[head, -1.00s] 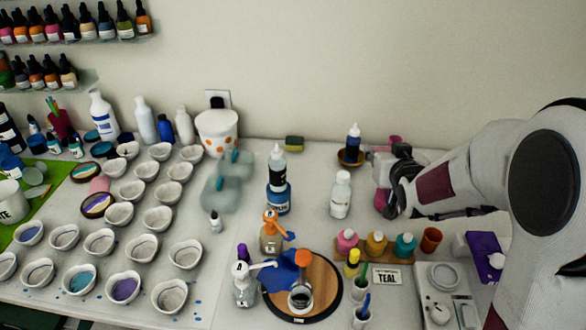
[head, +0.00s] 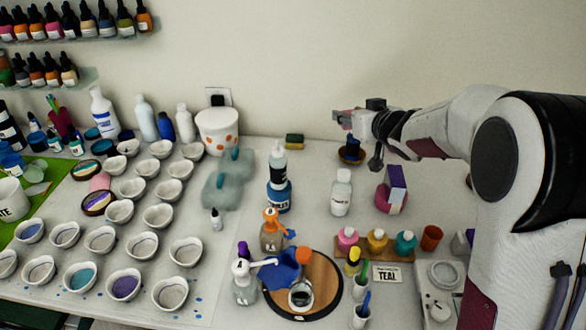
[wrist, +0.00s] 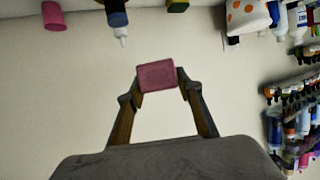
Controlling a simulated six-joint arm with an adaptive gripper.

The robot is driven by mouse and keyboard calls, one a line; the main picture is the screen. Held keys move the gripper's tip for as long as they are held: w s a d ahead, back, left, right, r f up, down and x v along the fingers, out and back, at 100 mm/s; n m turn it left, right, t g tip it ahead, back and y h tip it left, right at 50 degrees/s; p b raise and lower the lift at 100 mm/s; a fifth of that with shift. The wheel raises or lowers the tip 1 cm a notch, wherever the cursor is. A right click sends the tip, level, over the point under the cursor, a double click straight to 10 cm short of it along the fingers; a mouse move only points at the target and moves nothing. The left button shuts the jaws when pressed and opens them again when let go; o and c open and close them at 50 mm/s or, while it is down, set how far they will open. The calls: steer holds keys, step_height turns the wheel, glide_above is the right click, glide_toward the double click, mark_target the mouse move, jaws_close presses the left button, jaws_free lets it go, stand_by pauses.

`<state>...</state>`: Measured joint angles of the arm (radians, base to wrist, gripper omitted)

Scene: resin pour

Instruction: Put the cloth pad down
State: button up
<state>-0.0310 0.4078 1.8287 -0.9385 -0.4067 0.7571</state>
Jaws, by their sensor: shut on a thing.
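The cloth pad (wrist: 157,75) is a small pink block held between the fingertips of my gripper (wrist: 160,86) in the wrist view. In the head view my gripper (head: 350,118) is at the back right, raised, with the pink pad (head: 343,116) at its left end. The gripper is shut on the pad. A dropper bottle in a brown dish (head: 352,156) stands beneath or behind the gripper in the head view, and the gripper partly hides it.
A green-yellow sponge (head: 294,140) lies by the wall. A white bottle (head: 341,192) and a pink roll with a purple box (head: 391,198) stand nearer. A round wooden board (head: 322,285) holds a cup. Bare table shows around the sponge.

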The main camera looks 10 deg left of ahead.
steer(key=shift+w+a+r+n+y, duration=0.25)
steer(key=shift+w+a+y, duration=0.2)
steer(key=shift+a, duration=0.25)
steer(key=w+a+n+g+y, duration=0.3)
steer(key=w+a+n+y, duration=0.1)
steer(key=a, duration=0.4)
steer(key=a+f+n+g+y, duration=0.2)
steer(key=a+f+n+g, duration=0.2)
steer(key=f, duration=0.5)
steer(key=shift+w+a+n, duration=0.2)
steer(key=shift+a+n, duration=0.15)
steer(key=shift+a, duration=0.3)
steer(key=shift+y, duration=0.25)
glide_above(293, 168)
steer(key=shift+f, duration=3.1)
steer(key=shift+f, duration=1.9)
steer(key=shift+f, duration=0.6)
